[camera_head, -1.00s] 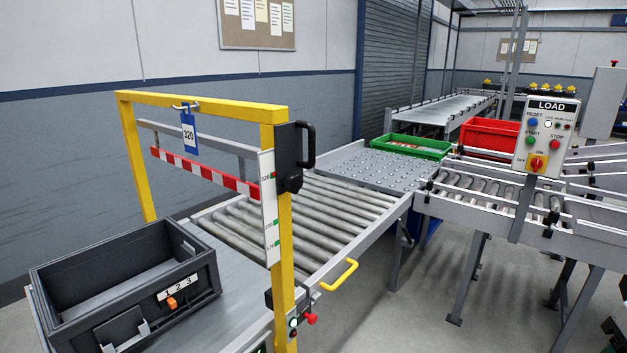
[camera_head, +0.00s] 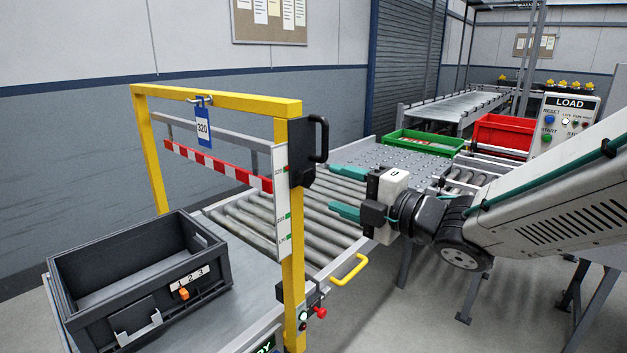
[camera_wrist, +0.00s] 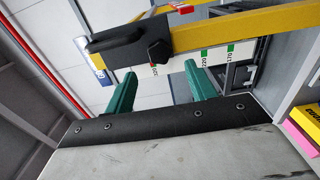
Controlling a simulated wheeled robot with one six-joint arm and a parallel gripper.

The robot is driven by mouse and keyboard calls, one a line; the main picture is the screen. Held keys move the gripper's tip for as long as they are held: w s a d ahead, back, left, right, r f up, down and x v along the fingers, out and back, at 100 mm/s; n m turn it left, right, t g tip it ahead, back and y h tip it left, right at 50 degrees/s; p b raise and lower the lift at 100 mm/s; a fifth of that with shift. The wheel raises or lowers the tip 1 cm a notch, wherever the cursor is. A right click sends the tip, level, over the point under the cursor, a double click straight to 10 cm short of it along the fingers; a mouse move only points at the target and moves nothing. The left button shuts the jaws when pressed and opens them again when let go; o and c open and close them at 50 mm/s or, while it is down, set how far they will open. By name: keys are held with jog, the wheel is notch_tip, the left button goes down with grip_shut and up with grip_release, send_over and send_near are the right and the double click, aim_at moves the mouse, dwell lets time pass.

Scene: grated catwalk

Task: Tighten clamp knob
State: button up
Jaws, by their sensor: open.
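The yellow gate frame (camera_head: 225,98) stands over the roller conveyor. On its right post is a black clamp block (camera_head: 298,150) with a black grab handle (camera_head: 321,138). A black knob (camera_head: 307,177) sits low on the block. In the wrist view the clamp block (camera_wrist: 125,42) and the knob (camera_wrist: 159,52) lie ahead of the fingers. My gripper (camera_head: 334,190) has two teal fingers, apart and empty, right of the knob and pointing at the post. In the wrist view my gripper (camera_wrist: 160,84) shows nothing between its fingers.
A striped red-white bar (camera_head: 215,166) and a scale strip (camera_head: 281,205) hang at the gate. A yellow handle (camera_head: 350,270) and a red knob (camera_head: 320,312) jut out lower down. A dark crate (camera_head: 138,280) sits left. Green (camera_head: 425,142) and red (camera_head: 503,135) bins stand behind.

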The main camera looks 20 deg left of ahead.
aim_at(309, 179)
jog(key=x, duration=0.7)
jog(key=c, duration=1)
